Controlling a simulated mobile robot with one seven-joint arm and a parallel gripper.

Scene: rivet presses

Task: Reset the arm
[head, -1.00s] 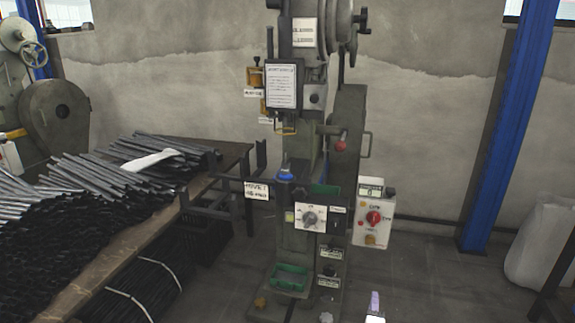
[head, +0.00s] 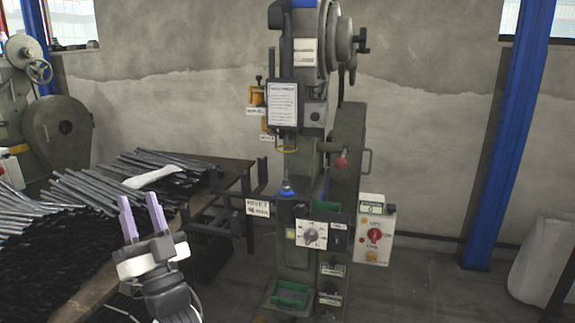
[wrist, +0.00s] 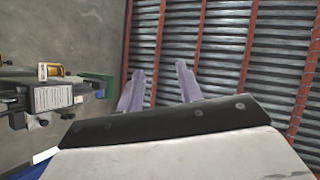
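My gripper (head: 142,215) is at the lower left of the head view, in front of the table with dark rods. Its two pale purple fingers point up and stand apart with nothing between them. In the wrist view the same two fingers (wrist: 158,90) are spread and empty against the ribbed roof. The rivet press (head: 300,200) stands in the middle of the head view, to the right of my gripper and apart from it. It also shows on its side at the left of the wrist view (wrist: 45,97).
A table (head: 232,178) piled with metal rods (head: 85,190) is at the left, partly behind my gripper. A control box (head: 374,232) sits at the press's right side. A blue column (head: 505,140) stands at the right. The floor (head: 430,285) right of the press looks clear.

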